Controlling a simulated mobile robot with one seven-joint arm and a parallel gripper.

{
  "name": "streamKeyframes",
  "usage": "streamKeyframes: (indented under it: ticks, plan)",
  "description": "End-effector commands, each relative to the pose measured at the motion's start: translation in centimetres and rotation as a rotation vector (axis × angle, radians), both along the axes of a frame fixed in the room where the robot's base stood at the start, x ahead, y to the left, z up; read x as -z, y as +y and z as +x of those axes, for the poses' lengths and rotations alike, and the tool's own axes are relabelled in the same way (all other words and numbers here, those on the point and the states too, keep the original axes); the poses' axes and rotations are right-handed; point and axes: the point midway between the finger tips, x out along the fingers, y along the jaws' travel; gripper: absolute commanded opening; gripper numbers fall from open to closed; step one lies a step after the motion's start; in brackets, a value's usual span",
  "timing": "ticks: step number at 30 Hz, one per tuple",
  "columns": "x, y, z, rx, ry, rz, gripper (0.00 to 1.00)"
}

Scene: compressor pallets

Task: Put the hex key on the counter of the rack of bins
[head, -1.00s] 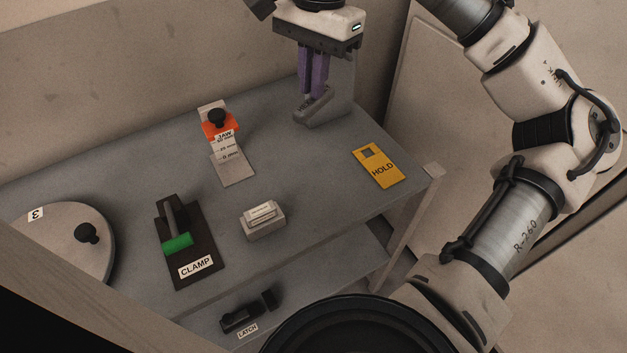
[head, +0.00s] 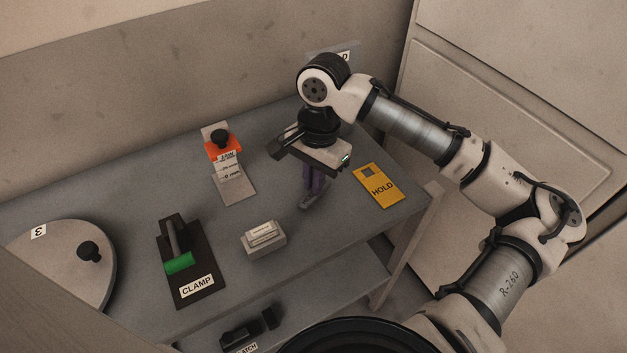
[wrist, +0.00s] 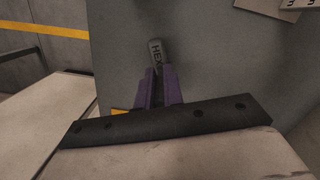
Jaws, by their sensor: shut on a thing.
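My gripper (head: 314,188) is in the head view with its purple fingers pointing down, shut on the grey hex key (head: 317,200). The key is over the grey worktop, near its right part, left of the yellow HOLD plate. I cannot tell whether it touches the worktop. In the wrist view, the fingers (wrist: 159,80) grip the hex key (wrist: 156,52), whose end reads HEX. The fingers hide the rest of it. I cannot make out any bins in these views.
The grey worktop (head: 120,180) carries an orange jaw fixture (head: 222,152), a CLAMP plate (head: 197,286), a small grey block (head: 263,239), a round plate marked 3 (head: 60,265) and the yellow HOLD plate (head: 377,186). A black latch (head: 245,328) is on the lower shelf.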

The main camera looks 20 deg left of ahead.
Motion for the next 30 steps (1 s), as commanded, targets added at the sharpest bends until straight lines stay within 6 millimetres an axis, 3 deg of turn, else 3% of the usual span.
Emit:
streamKeyframes:
  ticks: [3,15,16,20,30]
  plan:
    - [0.97,-0.04,-0.02,0.000,0.000,0.001,0.00]
    - [1.50,-0.01,-0.01,0.000,-0.001,0.001,0.00]
    - [1.46,-0.02,-0.01,0.000,-0.001,0.000,0.13]
    - [1.45,-0.02,-0.01,0.000,-0.001,0.000,0.30]
    - [1.13,-0.02,0.00,0.000,-0.001,0.000,0.31]
